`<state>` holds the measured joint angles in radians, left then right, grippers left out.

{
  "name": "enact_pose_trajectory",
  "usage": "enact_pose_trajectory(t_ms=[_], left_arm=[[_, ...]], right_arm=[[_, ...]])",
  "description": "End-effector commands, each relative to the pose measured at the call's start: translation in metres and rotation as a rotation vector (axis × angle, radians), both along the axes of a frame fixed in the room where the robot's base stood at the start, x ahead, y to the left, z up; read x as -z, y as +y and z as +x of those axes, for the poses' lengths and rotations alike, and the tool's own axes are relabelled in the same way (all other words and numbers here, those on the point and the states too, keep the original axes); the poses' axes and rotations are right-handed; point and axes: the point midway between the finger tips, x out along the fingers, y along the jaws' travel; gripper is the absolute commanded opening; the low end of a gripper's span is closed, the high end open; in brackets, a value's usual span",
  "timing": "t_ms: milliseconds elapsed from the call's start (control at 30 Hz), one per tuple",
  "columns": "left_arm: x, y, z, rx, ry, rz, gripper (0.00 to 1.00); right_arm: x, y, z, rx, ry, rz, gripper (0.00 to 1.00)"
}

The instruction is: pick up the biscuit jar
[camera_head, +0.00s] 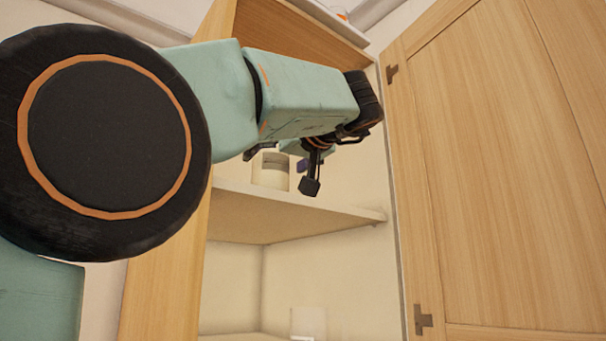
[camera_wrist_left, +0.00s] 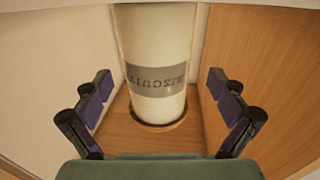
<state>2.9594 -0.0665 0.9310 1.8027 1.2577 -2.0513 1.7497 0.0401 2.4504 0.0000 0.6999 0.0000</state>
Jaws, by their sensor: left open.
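The biscuit jar (camera_head: 270,171) is a pale cylinder with a grey label, standing on the cabinet's middle shelf. In the left wrist view the jar (camera_wrist_left: 158,45) appears upside down, with its label reading "BISCUIT" inverted. My left gripper (camera_head: 281,170) is open at the shelf, and one dark finger overlaps the space right of the jar. In the left wrist view the open fingers of the gripper (camera_wrist_left: 160,110) show one on each side of the jar, with visible gaps and no contact. My arm hides the jar's top in the head view. My right gripper is out of view.
The middle shelf (camera_head: 300,222) has a pale front edge below the gripper. An open wooden door (camera_head: 500,170) stands to the right. A pale, translucent container (camera_head: 308,323) sits on the lower shelf. A small orange-and-white item (camera_head: 340,13) is above the cabinet.

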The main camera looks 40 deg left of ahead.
Motion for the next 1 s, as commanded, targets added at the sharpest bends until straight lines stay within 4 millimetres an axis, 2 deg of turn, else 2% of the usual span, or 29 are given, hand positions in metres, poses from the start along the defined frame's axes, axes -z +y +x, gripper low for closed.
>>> enact_pose_trajectory(t_ms=[33,200,567,1000], left_arm=[[-0.005,0.005,0.002,-0.001,0.004,-0.001,0.96],[-0.005,0.02,0.008,-0.005,0.002,-0.003,0.96],[-0.002,0.027,0.011,-0.003,0.002,-0.001,0.96],[-0.001,0.028,0.012,0.0,0.001,0.0,0.59]], right_arm=[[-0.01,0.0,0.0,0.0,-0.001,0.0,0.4],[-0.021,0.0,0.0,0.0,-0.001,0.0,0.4],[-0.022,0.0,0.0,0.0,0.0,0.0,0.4],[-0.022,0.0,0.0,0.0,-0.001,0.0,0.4]])
